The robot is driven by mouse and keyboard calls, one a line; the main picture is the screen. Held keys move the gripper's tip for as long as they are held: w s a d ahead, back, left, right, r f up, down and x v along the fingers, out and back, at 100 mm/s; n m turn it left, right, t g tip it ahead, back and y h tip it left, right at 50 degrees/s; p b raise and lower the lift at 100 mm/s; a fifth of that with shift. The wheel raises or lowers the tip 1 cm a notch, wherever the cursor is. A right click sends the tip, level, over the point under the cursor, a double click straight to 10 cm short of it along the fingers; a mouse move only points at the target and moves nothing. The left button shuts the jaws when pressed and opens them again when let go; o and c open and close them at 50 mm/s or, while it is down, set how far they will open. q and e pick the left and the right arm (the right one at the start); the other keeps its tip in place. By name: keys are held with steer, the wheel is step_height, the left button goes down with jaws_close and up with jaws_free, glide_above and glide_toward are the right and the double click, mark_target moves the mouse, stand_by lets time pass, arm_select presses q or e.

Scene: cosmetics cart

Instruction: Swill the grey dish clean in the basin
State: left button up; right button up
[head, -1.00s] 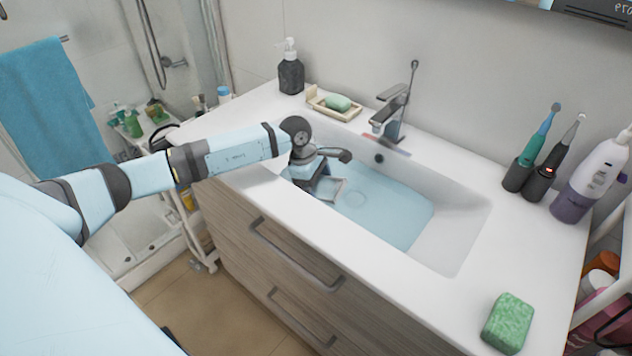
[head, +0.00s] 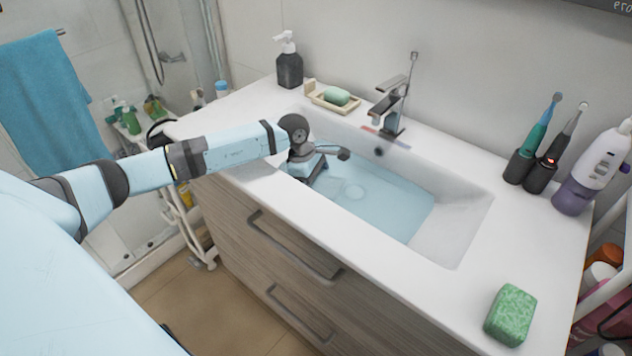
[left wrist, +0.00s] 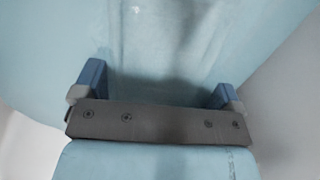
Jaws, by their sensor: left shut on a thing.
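The white basin (head: 455,225) is set in the countertop and holds pale blue water (head: 385,205). My left gripper (head: 306,172) reaches down into the basin's left end, at the water. In the left wrist view its two blue fingers stand wide apart (left wrist: 160,88), with bluish water and blurred grey shading between and beyond them. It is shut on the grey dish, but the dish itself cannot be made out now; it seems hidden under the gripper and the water. My right gripper is out of view.
A faucet (head: 392,102) stands behind the basin. A soap dish with green soap (head: 336,96) and a dark dispenser (head: 289,68) are at the back left. Toothbrushes (head: 535,140) and a green sponge (head: 511,314) are to the right.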

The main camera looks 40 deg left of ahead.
arm_select(q)
steer(key=shift+s+a+f, duration=0.1)
steer(key=shift+a+f, duration=0.15)
steer(key=shift+a, duration=0.15)
steer(key=shift+d, duration=0.4)
steer(key=shift+a+b, duration=0.2)
steer(key=shift+b, duration=0.1)
stand_by(0.4)
steer(key=shift+s+d, duration=0.1)
steer(key=shift+d, duration=0.25)
steer(key=shift+a+b, duration=0.25)
steer(key=shift+b, duration=0.05)
stand_by(0.4)
steer(key=shift+a, duration=0.1)
